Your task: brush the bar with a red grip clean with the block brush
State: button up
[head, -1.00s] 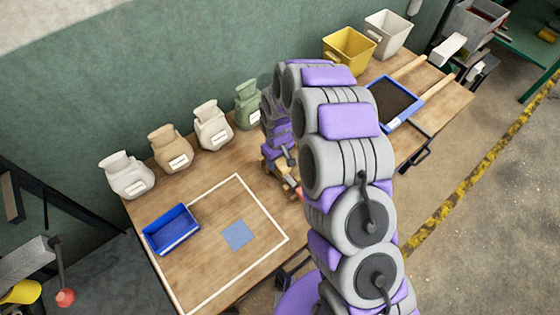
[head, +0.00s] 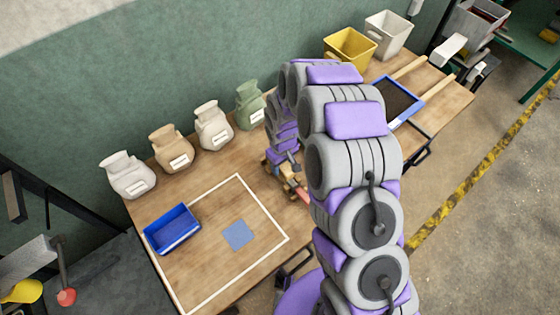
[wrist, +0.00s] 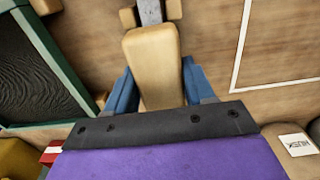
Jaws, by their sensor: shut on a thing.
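In the wrist view, my gripper (wrist: 158,85) has its blue fingers on either side of a tan wooden block, which I take to be the block brush (wrist: 151,60). Its bristles are hidden below. A grey metal bar (wrist: 150,11) runs out from under the block's far end, between small wooden supports (wrist: 128,17). I cannot tell whether the brush touches the bar. In the head view, a red grip (head: 303,195) shows beside my arm, at the near end of the wooden parts. My arm hides most of the bar and my gripper there.
A blue tray (head: 172,230) and a blue-grey square (head: 238,235) lie left, by a white outline. Several sacks (head: 212,126) line the back. A yellow bin (head: 349,50), a white bin (head: 388,35) and a blue-framed tray (head: 397,102) stand right. A dark framed panel (wrist: 45,75) is beside my gripper.

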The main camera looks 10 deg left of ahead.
jog(key=shift+s+d+f, duration=0.1)
jog(key=shift+s+d, duration=0.55)
jog(key=shift+d, duration=0.05)
jog(key=shift+w+a, duration=0.75)
jog(key=shift+a, duration=0.1)
jog(key=shift+w+a, duration=0.15)
jog(key=shift+w+a+p, duration=0.35)
jog(key=shift+w+a, duration=0.35)
jog(key=shift+a, duration=0.1)
jog(key=shift+d, duration=0.1)
